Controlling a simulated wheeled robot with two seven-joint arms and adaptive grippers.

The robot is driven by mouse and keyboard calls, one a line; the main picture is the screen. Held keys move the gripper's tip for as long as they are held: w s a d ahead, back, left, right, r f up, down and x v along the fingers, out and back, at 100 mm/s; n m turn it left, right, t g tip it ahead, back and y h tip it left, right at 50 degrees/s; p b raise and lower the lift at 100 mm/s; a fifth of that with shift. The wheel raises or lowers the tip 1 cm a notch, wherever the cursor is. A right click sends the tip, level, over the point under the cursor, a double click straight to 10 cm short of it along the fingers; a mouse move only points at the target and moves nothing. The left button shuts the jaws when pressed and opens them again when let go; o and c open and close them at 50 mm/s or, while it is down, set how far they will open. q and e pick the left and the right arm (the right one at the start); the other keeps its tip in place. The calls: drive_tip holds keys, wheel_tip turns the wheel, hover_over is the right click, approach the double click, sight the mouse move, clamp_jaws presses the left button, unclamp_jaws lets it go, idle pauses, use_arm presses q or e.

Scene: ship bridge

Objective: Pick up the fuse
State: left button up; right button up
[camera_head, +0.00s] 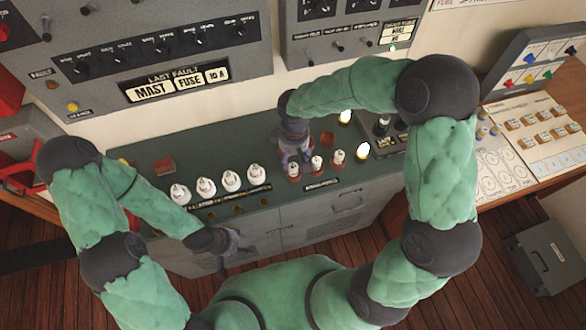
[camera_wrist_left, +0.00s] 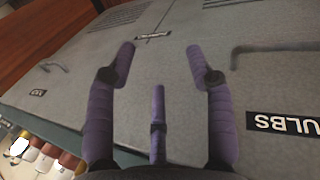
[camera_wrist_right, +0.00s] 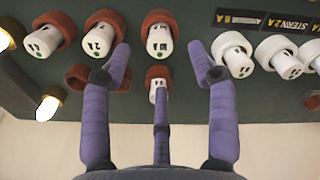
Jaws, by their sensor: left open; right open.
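White fuses with reddish-brown bases stand in a row on the dark green console top, one of them (camera_head: 316,163) just right of my right gripper (camera_head: 291,158). That open gripper reaches down over the left end of this row. In the right wrist view a fuse (camera_wrist_right: 160,40) shows between its fingertips, with upside-down markings, and a smaller-looking one (camera_wrist_right: 157,78) is partly hidden by the middle finger. I cannot tell contact. Other white fuses (camera_head: 206,186) form a row to the left. My left gripper (camera_head: 243,247) is open and empty before the cabinet front.
A panel sign (camera_head: 178,85) reads "LAST FAULT MAST FUSE 10 A". Lit bulbs (camera_head: 363,150) stand at the right of the fuses. An empty-looking red-brown ring (camera_wrist_right: 90,77) lies beside a gripper finger. Cabinet doors (camera_wrist_left: 215,85) with handles face my left gripper.

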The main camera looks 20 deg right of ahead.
sight(293, 166)
drive_tip(key=shift+w+f, duration=0.25)
drive_tip(key=shift+f, duration=2.95)
clamp_jaws()
